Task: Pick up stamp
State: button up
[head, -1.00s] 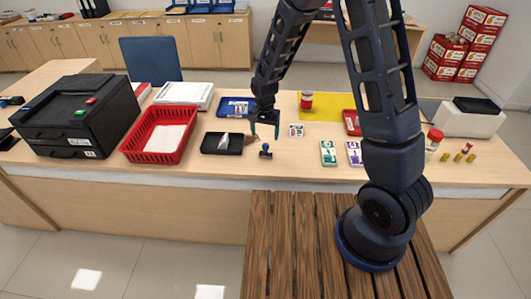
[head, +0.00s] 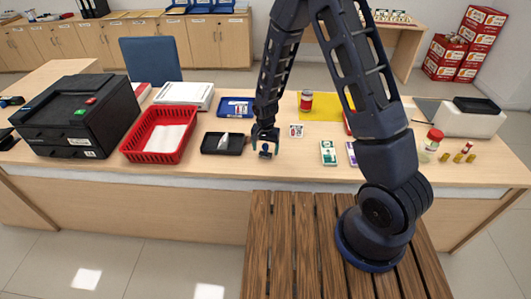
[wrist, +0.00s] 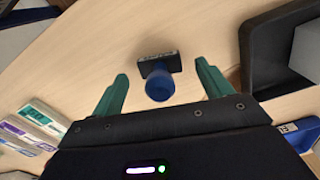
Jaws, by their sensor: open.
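The stamp (wrist: 160,78) has a blue round handle and a dark base, and lies between and just ahead of my gripper's fingers in the wrist view. In the head view the stamp (head: 265,151) is a small blue shape on the counter, partly hidden by my gripper. My gripper (head: 265,143) is low over the counter around the stamp. In the wrist view my gripper (wrist: 160,88) shows two green fingers spread apart, one on each side of the stamp, with gaps to it. Whether the fingers touch the counter cannot be told.
A black tray (head: 209,149) with a light item is close to the left of the stamp. Banknote bundles (head: 328,153) lie to the right. A red basket (head: 133,143) and black printer (head: 45,120) stand further left.

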notch_tip(320, 180, down, 2)
jog(key=shift+f, duration=0.1)
jog(key=c, duration=1.1)
